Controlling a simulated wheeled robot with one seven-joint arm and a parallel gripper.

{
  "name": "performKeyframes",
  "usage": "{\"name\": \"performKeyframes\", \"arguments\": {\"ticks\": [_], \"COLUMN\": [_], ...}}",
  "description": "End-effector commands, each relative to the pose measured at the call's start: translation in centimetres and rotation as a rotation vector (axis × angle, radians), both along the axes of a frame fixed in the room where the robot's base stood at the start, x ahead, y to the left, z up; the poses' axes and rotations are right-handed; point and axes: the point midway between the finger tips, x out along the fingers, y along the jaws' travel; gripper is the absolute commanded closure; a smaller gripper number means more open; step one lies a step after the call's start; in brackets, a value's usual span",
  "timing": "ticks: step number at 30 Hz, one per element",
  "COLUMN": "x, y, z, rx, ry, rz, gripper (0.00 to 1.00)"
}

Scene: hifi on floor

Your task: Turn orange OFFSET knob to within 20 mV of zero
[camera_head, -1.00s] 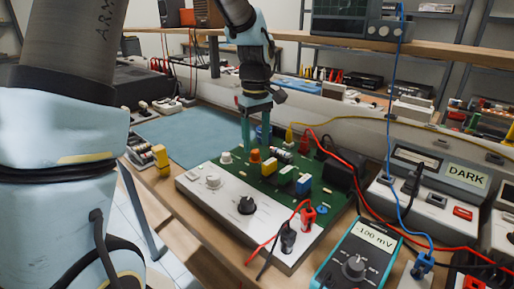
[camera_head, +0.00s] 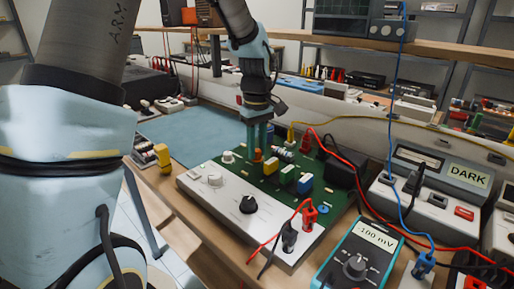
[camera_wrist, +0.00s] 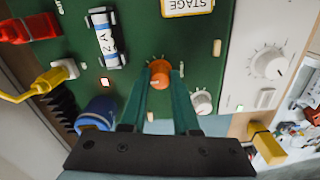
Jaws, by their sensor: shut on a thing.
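The orange OFFSET knob (camera_wrist: 160,75) stands on the green circuit board (camera_head: 300,172). In the wrist view it sits between the tips of my gripper's green fingers (camera_wrist: 160,84), which are shut on it. In the head view my gripper (camera_head: 258,152) comes down from above onto the orange knob (camera_head: 257,155), which it mostly hides.
A box with a DARK display (camera_head: 466,174) is at right. Red, blue and yellow cables cross the bench.

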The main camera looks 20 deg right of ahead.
Motion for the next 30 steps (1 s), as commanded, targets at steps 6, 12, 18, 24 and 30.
{"name": "performKeyframes", "arguments": {"ticks": [6,12,18,24,30], "x": [0.0,0.0,0.01,0.05,0.07], "y": [0.04,0.05,0.05,0.04,0.06], "z": [0.01,0.02,0.07,0.16,0.2], "rx": [0.001,0.001,0.001,0.001,0.002], "ry": [0.0,0.0,0.0,0.0,0.0], "rz": [0.0,0.0,-0.026,-0.118,-0.278], "gripper": [1.0,1.0,1.0,1.0,1.0]}}
